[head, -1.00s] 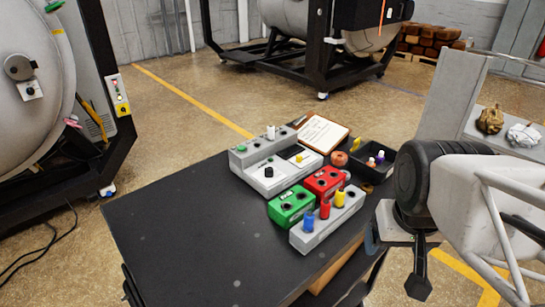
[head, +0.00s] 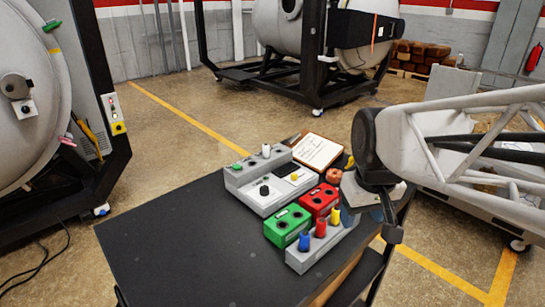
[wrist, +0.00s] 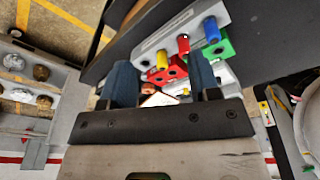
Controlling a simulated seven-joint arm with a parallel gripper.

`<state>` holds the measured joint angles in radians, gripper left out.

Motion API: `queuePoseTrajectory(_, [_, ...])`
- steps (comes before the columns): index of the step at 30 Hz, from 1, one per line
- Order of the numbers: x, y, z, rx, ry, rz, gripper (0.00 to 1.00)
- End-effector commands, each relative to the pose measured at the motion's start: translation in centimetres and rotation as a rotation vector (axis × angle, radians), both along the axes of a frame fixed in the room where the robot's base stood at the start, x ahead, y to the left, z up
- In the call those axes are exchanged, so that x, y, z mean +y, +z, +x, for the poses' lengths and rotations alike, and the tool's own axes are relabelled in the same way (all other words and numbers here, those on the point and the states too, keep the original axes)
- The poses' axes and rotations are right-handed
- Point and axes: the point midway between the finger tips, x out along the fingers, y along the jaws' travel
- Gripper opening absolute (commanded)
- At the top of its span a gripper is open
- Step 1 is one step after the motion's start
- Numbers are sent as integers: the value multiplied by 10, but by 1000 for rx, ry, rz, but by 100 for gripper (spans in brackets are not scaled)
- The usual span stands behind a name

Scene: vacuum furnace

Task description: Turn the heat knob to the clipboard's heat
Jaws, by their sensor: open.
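The grey control box (head: 262,180) stands at the back of the black table. A black knob (head: 264,190) sits on its lower front panel, but I cannot tell which knob sets the heat. The clipboard (head: 318,150) lies behind the box with a written sheet whose text is too small to read. My gripper (head: 388,215) is above the table's right side, apart from the box and right of the red block. In the wrist view my gripper (wrist: 162,82) has its two dark fingers apart with nothing held.
A green block (head: 287,225), a red block (head: 319,200) and a grey holder (head: 320,250) with blue, red and yellow pegs stand in front of the box. An orange round thing (head: 333,175) is beside the clipboard. The table's front left (head: 180,245) is clear.

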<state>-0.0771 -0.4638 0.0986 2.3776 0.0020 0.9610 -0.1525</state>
Motion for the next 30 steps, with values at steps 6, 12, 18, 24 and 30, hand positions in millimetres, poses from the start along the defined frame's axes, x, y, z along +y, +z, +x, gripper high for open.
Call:
queuePoseTrajectory(6, [25, 3, 49, 34, 128, -10, 56])
queuePoseTrajectory(12, [50, 1, 93, 62, 242, -18, 56])
queuePoseTrajectory(18, [80, -6, 135, 90, 359, -26, 56])
queuePoseTrajectory(24, [112, -17, 175, 117, 474, -31, 56])
queuePoseTrajectory(30, [148, -32, 214, 143, 590, -37, 56])
